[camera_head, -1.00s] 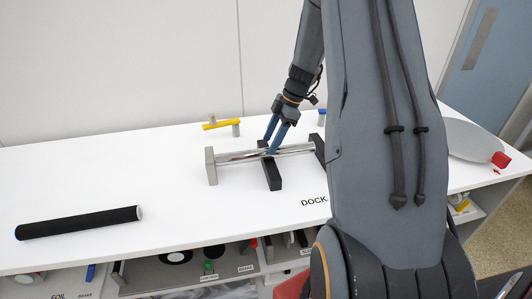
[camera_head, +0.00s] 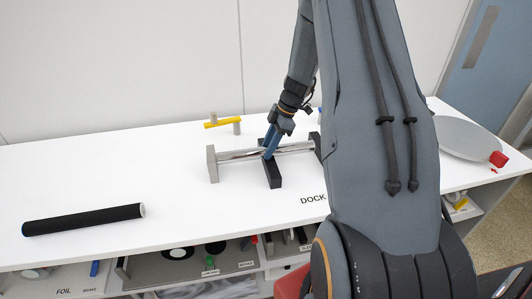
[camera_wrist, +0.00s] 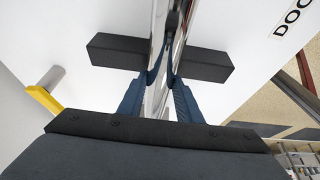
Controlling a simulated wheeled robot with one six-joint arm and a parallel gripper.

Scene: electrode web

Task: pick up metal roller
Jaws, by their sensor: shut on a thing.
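The metal roller (camera_head: 238,154) is a thin shiny rod lying level in a stand on the white table, between a grey end block (camera_head: 212,164) and a dark block at its right end. A black block (camera_head: 273,175) crosses beneath its middle. My gripper (camera_head: 268,154) reaches down from above and is shut on the roller near that black block. In the wrist view the two blue fingers (camera_wrist: 160,85) close on both sides of the shiny roller (camera_wrist: 158,38), with the black block (camera_wrist: 115,51) just beyond. My arm hides part of the right end.
A black roll (camera_head: 85,219) lies at the left front of the white table (camera_head: 120,170). A yellow bar on grey posts (camera_head: 222,123) stands behind the stand. A grey disc (camera_head: 465,138) with a red piece (camera_head: 497,159) is at the right. Shelves with trays sit below.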

